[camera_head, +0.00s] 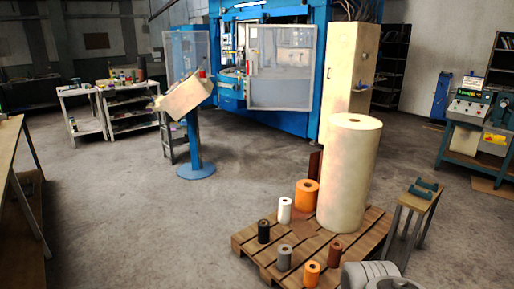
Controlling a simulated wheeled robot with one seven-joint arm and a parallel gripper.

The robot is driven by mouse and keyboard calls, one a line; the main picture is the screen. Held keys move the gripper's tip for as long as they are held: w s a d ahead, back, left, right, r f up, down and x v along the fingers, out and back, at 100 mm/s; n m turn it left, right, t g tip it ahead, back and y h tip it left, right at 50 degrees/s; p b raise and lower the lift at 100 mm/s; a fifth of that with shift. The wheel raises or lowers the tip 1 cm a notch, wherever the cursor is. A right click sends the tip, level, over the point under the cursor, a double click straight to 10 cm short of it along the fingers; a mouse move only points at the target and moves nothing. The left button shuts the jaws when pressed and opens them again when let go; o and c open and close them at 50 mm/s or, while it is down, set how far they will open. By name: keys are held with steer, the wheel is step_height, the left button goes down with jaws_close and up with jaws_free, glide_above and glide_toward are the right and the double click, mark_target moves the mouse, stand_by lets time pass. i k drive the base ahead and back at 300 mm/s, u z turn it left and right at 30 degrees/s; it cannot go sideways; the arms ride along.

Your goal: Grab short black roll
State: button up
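The short black roll (263,231) stands upright near the left corner of a wooden pallet (247,246) on the floor. It has a light core hole on top. A white roll (284,212) stands just behind it to the right, and a grey roll (284,258) stands in front of it to the right. The black roll is apart from both, and nothing covers it. My gripper does not show; only white, rounded links of my arm appear at the bottom right edge.
The pallet also holds a big cream roll (350,175), a wide orange roll (306,195), a small orange roll (312,273) and a brown roll (334,252). A small wooden stand (412,200) is to the right. The floor left of the pallet is clear.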

mark_target(263, 226)
steer(key=u, duration=0.55)
steer(key=i, duration=1.2)
steer(key=u, duration=0.55)
steer(key=i, duration=2.3)
